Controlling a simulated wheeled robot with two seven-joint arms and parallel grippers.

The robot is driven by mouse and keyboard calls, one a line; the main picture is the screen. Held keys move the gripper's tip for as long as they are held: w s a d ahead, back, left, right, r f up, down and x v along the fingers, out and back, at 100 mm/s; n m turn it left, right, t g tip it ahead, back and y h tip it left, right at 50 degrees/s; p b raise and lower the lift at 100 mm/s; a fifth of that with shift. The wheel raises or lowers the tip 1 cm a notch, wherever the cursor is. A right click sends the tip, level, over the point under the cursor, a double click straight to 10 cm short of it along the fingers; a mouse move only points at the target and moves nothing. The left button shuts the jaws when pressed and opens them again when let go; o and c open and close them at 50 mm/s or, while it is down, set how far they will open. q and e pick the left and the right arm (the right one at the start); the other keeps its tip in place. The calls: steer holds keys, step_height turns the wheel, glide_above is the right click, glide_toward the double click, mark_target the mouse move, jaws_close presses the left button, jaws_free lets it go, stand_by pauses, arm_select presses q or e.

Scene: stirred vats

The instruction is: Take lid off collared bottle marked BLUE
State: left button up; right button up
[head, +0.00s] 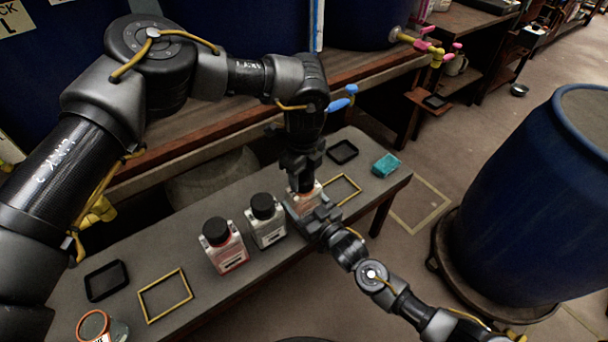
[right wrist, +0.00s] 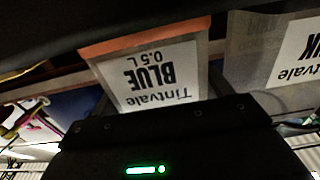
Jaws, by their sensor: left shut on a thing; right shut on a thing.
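The bottle marked BLUE (head: 305,199) stands on the grey bench between my two grippers, mostly hidden by them in the head view. In the right wrist view its white label (right wrist: 158,76) reads "Tintvale BLUE 0.5 L" upside down, with an orange band along one edge. My right gripper (head: 314,216), from the lower right, is shut on the bottle's body. My left gripper (head: 303,172) points down from above and is shut at the bottle's top, on its dark lid; the jaws hide most of the lid, and I cannot tell whether it is loose.
Two black-lidded bottles, one reddish (head: 226,250) and one pale (head: 265,225), stand close on the left. An orange-rimmed jar (head: 97,328), black trays (head: 106,281) (head: 343,151), yellow frames (head: 165,296) (head: 342,202) and a teal block (head: 386,164) share the bench. A blue barrel (head: 535,200) stands right.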

mark_target(303, 177)
arm_select(q)
steer(key=shift+a+r, duration=0.1)
steer(key=shift+r, duration=0.05)
arm_select(e)
steer(key=shift+d, duration=0.1)
arm_select(q)
steer(key=shift+r, duration=0.9)
steer(key=shift+r, duration=0.1)
steer(key=shift+r, duration=1.95)
arm_select(e)
steer(key=o, duration=1.4)
